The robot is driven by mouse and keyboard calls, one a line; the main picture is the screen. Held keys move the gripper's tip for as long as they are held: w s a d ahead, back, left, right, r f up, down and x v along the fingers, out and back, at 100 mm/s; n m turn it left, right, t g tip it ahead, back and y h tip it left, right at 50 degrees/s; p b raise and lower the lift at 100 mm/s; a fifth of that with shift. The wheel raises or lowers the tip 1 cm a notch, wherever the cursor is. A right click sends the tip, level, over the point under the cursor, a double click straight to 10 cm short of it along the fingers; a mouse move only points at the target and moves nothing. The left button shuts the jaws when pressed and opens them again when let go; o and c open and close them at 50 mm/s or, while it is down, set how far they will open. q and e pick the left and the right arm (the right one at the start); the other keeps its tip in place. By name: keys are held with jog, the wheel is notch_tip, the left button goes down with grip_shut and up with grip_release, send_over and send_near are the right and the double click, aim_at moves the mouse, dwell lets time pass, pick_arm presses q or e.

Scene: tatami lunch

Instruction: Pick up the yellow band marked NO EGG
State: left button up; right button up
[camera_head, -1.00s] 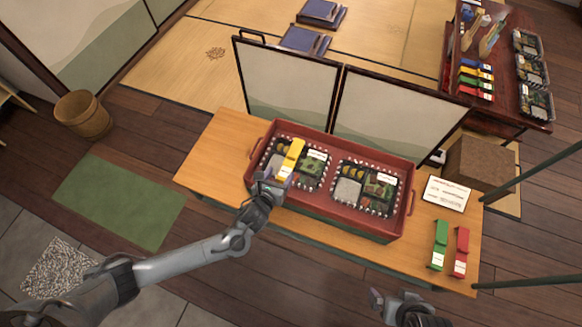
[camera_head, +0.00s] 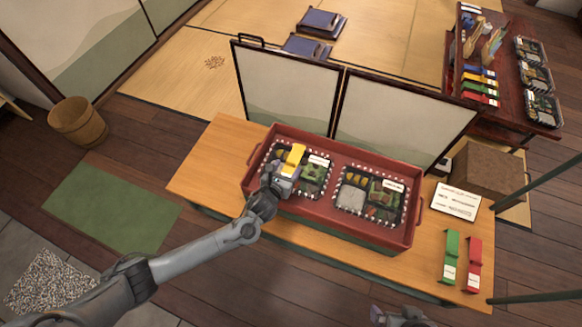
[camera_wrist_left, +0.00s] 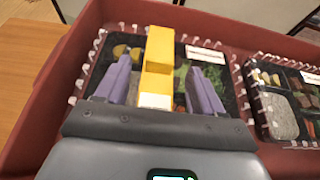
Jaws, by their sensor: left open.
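The yellow band (camera_head: 293,160) lies across the left lunch box (camera_head: 315,178) in the red tray (camera_head: 330,222). My left gripper (camera_head: 284,178) is over the band's near end and hides part of it. In the left wrist view the open purple fingers (camera_wrist_left: 159,72) stand on either side of the yellow band (camera_wrist_left: 159,50), with visible gaps. A white label (camera_wrist_left: 155,101) shows on the band's near end; its writing is too small to read. My right gripper (camera_head: 386,316) is at the bottom edge, partly cut off, away from the tray.
A second lunch box (camera_head: 368,197) sits at the tray's right. A green band (camera_head: 451,255) and a red band (camera_head: 474,262) lie on the table's right end, near a white card (camera_head: 456,201). A folding screen (camera_head: 390,115) stands behind the tray.

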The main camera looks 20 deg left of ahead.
aim_at(289, 168)
pick_arm(q)
jog(key=b+x, duration=0.1)
jog(key=x, duration=0.1)
jog(key=shift+w+f, duration=0.25)
jog(key=shift+w+b, duration=0.35)
jog(key=shift+w, duration=0.05)
jog(key=shift+s, duration=0.1)
jog(key=shift+c, duration=1.1)
jog(key=c, duration=0.7)
jog(key=shift+c, duration=0.2)
jog(key=shift+r, duration=0.2)
